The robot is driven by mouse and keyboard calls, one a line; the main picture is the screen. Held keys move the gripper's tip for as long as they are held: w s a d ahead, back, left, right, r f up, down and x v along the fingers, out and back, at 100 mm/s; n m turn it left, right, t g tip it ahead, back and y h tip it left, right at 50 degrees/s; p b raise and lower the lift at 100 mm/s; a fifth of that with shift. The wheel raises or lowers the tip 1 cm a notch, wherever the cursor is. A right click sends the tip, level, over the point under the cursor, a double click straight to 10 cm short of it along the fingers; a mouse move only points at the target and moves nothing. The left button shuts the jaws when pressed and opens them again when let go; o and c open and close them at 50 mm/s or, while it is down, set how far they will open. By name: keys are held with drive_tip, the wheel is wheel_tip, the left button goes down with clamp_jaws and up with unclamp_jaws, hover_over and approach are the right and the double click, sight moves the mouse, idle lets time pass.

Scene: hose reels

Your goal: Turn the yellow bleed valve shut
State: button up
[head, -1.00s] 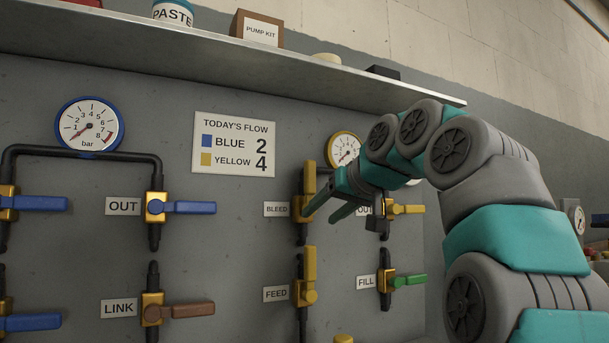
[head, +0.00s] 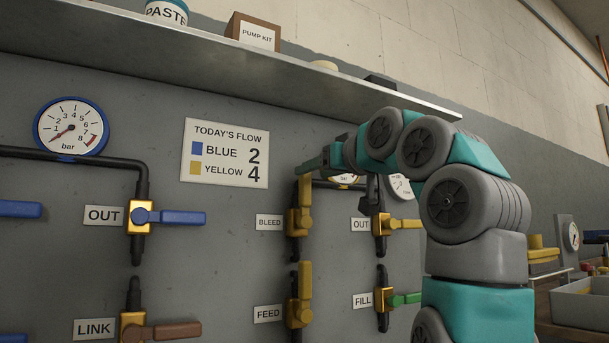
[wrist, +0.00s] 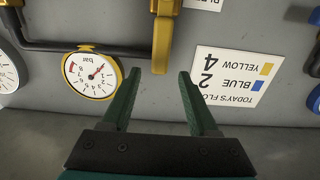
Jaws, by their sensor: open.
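The yellow bleed valve (head: 299,222) is on the grey panel right of its BLEED label (head: 269,222). Its yellow handle (head: 304,190) points straight up, in line with the pipe. In the wrist view, which is upside down, the handle (wrist: 162,40) comes down from the top edge. My gripper (head: 312,166) is at the top end of the handle in the head view. In the wrist view my gripper (wrist: 159,72) is open, and the handle's tip appears between the two fingertips. I cannot tell whether either finger touches it.
The yellow OUT valve (head: 381,223) is to the right, with its handle sideways. The yellow feed valve (head: 299,312) is below, handle up. A yellow-rimmed gauge (wrist: 92,75) is close beside my fingers. The flow sign (head: 224,152) is left. A shelf (head: 240,62) runs above.

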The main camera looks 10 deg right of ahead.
drive_tip(key=p+x, duration=0.1)
drive_tip(key=x, duration=0.4)
clamp_jaws()
idle(0.4)
idle(0.9)
